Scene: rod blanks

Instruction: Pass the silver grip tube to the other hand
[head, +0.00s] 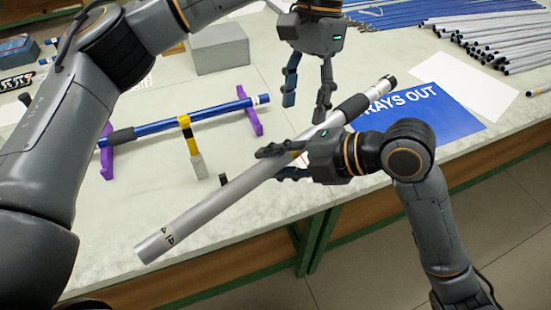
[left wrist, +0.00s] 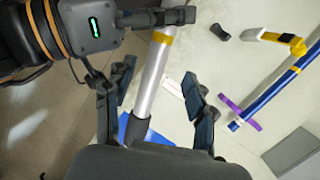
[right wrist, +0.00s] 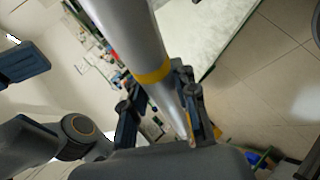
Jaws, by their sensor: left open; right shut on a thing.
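The silver grip tube (head: 215,203) is a long tube with a dark grip section and a yellow band. It is held aslant above the table, its wide end toward the lower left in the head view. My right gripper (head: 275,163) is shut on it near the yellow band. My left gripper (head: 306,102) is open, fingers pointing down, just above the tube between the band and the dark grip. In the left wrist view the tube (left wrist: 153,80) runs between the open fingers. In the right wrist view the tube (right wrist: 130,35) passes between the right fingers.
A blue rod (head: 190,119) rests on purple stands behind, beside a yellow-and-black upright piece (head: 188,135). A grey block (head: 219,50), a blue printed sheet (head: 430,110) and bundles of silver tubes (head: 495,40) lie on the table. The table's front edge runs below the tube.

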